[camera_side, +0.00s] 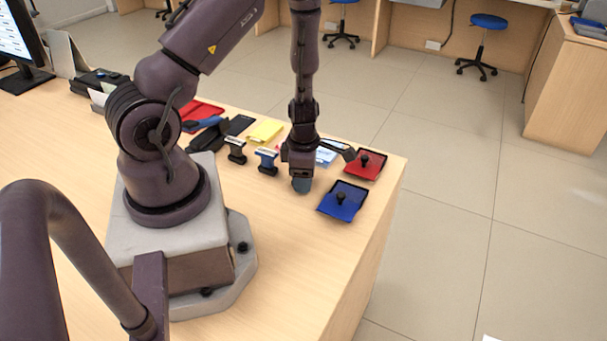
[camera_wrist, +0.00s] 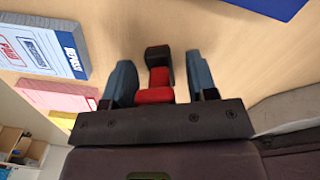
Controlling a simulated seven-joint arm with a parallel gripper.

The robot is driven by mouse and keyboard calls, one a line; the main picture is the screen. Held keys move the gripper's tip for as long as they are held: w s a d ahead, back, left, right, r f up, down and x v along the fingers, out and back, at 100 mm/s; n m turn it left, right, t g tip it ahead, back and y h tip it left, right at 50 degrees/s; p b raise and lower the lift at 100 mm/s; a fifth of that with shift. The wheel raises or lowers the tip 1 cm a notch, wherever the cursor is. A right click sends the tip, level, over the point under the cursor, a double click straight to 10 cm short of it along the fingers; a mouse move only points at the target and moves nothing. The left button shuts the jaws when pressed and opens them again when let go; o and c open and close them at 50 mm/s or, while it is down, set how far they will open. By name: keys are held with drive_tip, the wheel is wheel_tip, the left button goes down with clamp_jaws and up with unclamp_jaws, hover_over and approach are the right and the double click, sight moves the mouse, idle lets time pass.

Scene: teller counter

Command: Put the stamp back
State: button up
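A stamp with a red body and a black end (camera_wrist: 157,74) shows between my fingertips in the wrist view. My gripper (camera_wrist: 161,80) is open, with one blue-grey finger on each side of the stamp and a visible gap to each. In the side view my gripper (camera_side: 301,185) points straight down, low over the counter, and I cannot make out the red stamp there. A blue stamp (camera_side: 267,160) and a black stamp (camera_side: 236,150) stand left of my gripper. A blue pad (camera_side: 333,208) and a red pad (camera_side: 377,158), each with a black knob-like piece, lie to the right.
A printed card stack (camera_wrist: 45,45), pink pad (camera_wrist: 55,93) and yellow pad (camera_wrist: 62,119) lie left in the wrist view. A yellow pad (camera_side: 265,131) and dark items (camera_side: 208,135) sit behind the stamps. The counter (camera_side: 300,265) is clear in front, ending at its right edge.

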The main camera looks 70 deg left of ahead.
wheel_tip(320, 180, up, 12)
drive_tip(key=shift+d+f, duration=0.1)
drive_tip(key=shift+d+r, duration=0.15)
drive_tip(key=shift+r, duration=0.2)
drive_tip(key=d+r+m+t+h, duration=0.2)
drive_tip(key=d+r+m+t, duration=0.1)
drive_tip(key=d+r+m, duration=0.95)
drive_tip(key=s+d+r+m+t+y, duration=0.1)
drive_tip(key=s+r+m, duration=0.2)
drive_tip(key=m, duration=0.6)
drive_tip(key=s+r+m+t, duration=0.1)
drive_tip(key=s+r+m, duration=0.2)
drive_tip(key=r+m, duration=0.3)
drive_tip(key=m, duration=0.4)
drive_tip(key=shift+d+r+t+y, duration=0.3)
drive_tip(key=shift+d+r+y, duration=0.05)
drive_tip(key=shift+y, duration=0.05)
drive_tip(key=shift+s, duration=0.1)
